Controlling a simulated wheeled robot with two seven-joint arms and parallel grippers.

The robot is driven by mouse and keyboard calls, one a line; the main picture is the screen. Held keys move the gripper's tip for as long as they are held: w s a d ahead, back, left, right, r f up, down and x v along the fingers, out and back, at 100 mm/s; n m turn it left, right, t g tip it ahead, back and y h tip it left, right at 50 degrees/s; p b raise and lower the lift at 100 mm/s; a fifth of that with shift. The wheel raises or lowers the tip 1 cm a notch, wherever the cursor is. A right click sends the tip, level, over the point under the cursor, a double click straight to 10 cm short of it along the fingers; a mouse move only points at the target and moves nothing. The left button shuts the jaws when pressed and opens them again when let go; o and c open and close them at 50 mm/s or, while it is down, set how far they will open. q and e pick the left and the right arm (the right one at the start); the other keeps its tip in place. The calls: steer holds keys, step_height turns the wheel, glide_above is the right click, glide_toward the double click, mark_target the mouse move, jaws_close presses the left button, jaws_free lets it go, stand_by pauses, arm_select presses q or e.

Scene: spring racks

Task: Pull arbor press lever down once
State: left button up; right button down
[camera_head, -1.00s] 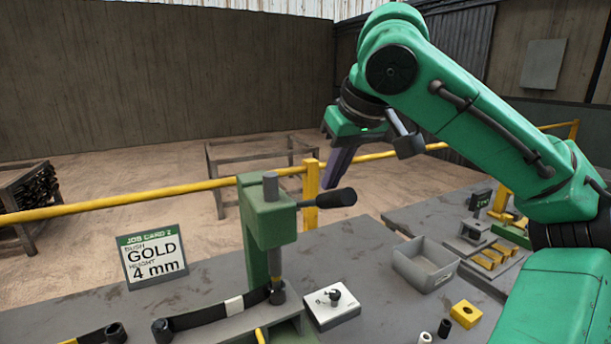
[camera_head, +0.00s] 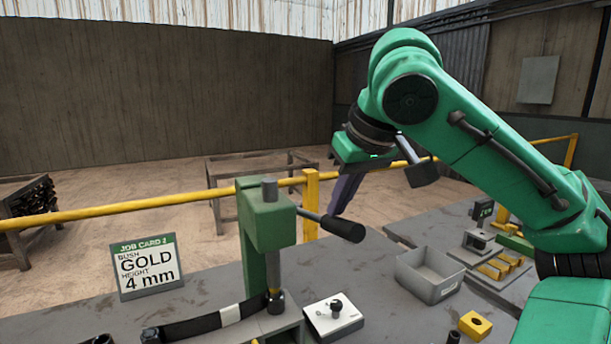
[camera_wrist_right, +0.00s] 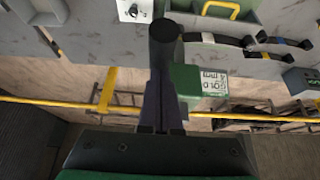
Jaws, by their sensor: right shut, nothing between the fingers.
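The green arbor press (camera_head: 266,222) stands upright on the bench. Its dark lever (camera_head: 331,224) sticks out to the right and slopes downward to a thick black grip. My right gripper (camera_head: 342,207) is shut, with its fingers pointing down at the lever's grip from above. In the right wrist view the black grip (camera_wrist_right: 165,42) lies just beyond the shut fingers (camera_wrist_right: 161,105), not between them. The fingers seem to touch or nearly touch it. A dark ram end (camera_head: 276,305) with a small gold-coloured patch shows below the press head. My left gripper is out of view.
A job card (camera_head: 147,267) reading gold, 4 mm stands left of the press. A white box with a black knob (camera_head: 334,316), a grey bin (camera_head: 429,273) and a yellow block (camera_head: 475,325) lie to the right. A yellow rail (camera_head: 130,205) runs behind the bench.

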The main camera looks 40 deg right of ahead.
mark_target(340, 234)
steer(key=shift+s+f, duration=0.15)
steer(key=shift+f, duration=0.35)
steer(key=f+b, duration=0.4)
steer(key=shift+s+a+f, duration=0.1)
steer(key=shift+s+f, duration=0.1)
steer(key=shift+f, duration=0.05)
steer(key=shift+r, duration=0.1)
steer(key=shift+w, duration=0.1)
